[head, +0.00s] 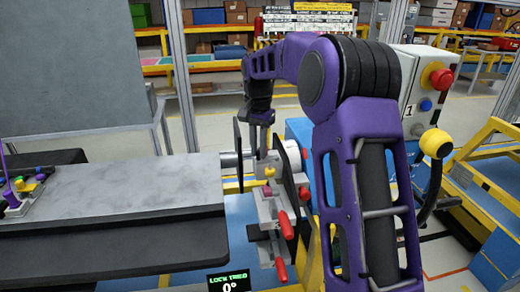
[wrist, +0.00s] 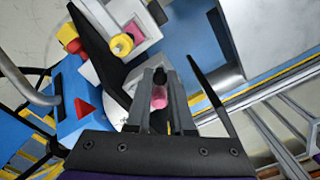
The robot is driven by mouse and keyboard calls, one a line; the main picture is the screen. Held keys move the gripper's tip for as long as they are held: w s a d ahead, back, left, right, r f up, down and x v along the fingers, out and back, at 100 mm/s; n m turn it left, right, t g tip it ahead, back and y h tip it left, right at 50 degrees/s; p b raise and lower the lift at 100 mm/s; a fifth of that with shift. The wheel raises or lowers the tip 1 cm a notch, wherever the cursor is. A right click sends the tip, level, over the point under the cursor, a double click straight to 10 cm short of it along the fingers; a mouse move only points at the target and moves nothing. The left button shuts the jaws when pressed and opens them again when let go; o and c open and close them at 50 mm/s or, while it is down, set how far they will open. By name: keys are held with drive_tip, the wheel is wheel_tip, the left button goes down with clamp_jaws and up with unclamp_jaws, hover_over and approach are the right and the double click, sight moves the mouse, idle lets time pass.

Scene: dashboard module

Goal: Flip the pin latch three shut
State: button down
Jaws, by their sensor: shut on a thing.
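In the head view my gripper (head: 263,148) points down at the latch block (head: 268,208) at the right end of the grey table. Its fingers close at the top of the block, where the arm and block partly hide the contact. In the wrist view my gripper (wrist: 160,78) has its two grey fingers close together around a dark latch pin (wrist: 160,74), with a pink part (wrist: 159,97) showing between them. No number shows on the latches. A yellow knob (head: 270,171) and several red handles, one here (head: 286,225), sit lower on the block.
A grey slab table (head: 130,190) lies left of the block. A small display (head: 229,283) reads 0° below it. A control box (head: 425,85) with a red button stands at right. Dark thin plates (head: 239,150) flank the gripper closely.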

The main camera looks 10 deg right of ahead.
drive_tip(key=shift+w+m, duration=0.3)
drive_tip(key=shift+m, duration=0.3)
drive_tip(key=shift+r, duration=0.1)
drive_tip(key=c, duration=0.8)
unclamp_jaws()
drive_tip(key=shift+w, duration=0.1)
wheel_tip(320, 180, up, 17)
drive_tip(key=shift+r, duration=0.15)
